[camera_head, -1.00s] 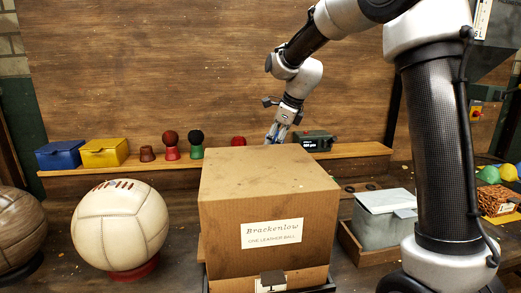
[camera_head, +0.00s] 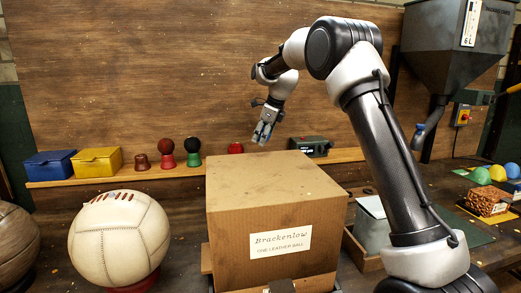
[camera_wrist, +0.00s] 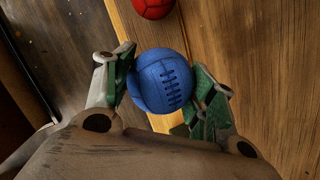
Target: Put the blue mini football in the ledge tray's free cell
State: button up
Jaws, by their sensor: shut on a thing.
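The blue mini football (camera_wrist: 165,80), with a dark laced seam, sits between the two fingers of my gripper (camera_wrist: 165,92) in the wrist view. My gripper is shut on it. In the head view my gripper (camera_head: 263,134) hangs just above and behind the big cardboard box, in front of the back board; the ball is hard to make out there. A red ball (camera_wrist: 153,6) is just beyond the blue one in the wrist view, and it also shows on the ledge in the head view (camera_head: 235,148). I cannot make out the ledge tray or its free cell.
The "Brackenlow" box (camera_head: 280,240) stands in front and hides part of the wooden ledge (camera_head: 100,180). The ledge bears blue (camera_head: 49,163) and yellow (camera_head: 96,161) boxes, cups with balls, and a dark device (camera_head: 311,146). A large cream ball (camera_head: 119,240) stands front left.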

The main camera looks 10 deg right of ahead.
aim_at(261, 132)
jog(key=w, duration=0.2)
jog(key=w+f, duration=0.1)
jog(key=w, duration=0.1)
jog(key=shift+f, duration=0.2)
notch_tip(261, 132, down, 5)
jog(key=shift+w+f, duration=0.1)
jog(key=shift+f, duration=0.05)
jog(key=shift+w+f, duration=0.1)
jog(key=shift+f, duration=0.1)
jog(key=o, duration=1.1)
